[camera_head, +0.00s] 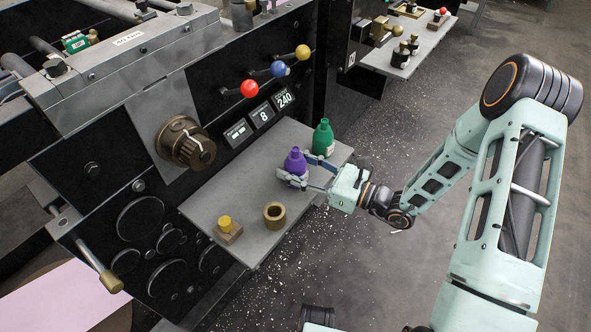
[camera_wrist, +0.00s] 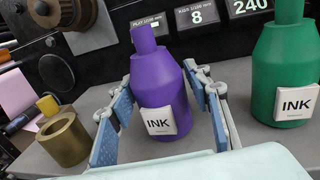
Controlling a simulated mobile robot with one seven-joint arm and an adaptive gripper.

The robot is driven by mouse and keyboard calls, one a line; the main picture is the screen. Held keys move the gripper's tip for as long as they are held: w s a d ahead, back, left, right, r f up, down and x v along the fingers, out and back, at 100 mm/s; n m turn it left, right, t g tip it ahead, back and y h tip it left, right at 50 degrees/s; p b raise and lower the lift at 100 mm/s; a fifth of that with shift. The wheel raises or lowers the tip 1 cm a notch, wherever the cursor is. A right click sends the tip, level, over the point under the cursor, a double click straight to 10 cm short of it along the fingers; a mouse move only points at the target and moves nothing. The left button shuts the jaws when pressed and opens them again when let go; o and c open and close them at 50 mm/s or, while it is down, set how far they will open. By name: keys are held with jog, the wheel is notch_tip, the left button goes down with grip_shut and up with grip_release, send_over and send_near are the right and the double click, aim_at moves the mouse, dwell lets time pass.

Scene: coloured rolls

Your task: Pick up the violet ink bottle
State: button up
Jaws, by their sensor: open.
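The violet ink bottle (camera_head: 295,163) stands upright on the grey shelf (camera_head: 205,203) of the machine. In the wrist view the violet bottle (camera_wrist: 160,82) with its white INK label is between the two fingers of my gripper (camera_wrist: 160,113). The fingers are spread on either side of it, and a gap shows at the left finger. On the right the finger is close to the bottle, and I cannot tell whether it touches. My gripper (camera_head: 303,178) reaches in from the right in the head view.
A green ink bottle (camera_head: 323,138) stands just behind and right of the violet one; it also shows in the wrist view (camera_wrist: 284,65). A brass ring (camera_head: 275,215) and a yellow-topped block (camera_head: 227,229) are on the shelf's front part. The machine's panel rises behind.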

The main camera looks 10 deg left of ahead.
jog(key=b+x, duration=0.1)
jog(key=x, duration=0.4)
jog(key=shift+a+f, duration=0.1)
jog(key=shift+a, duration=0.05)
jog(key=shift+c, duration=0.3)
grip_shut()
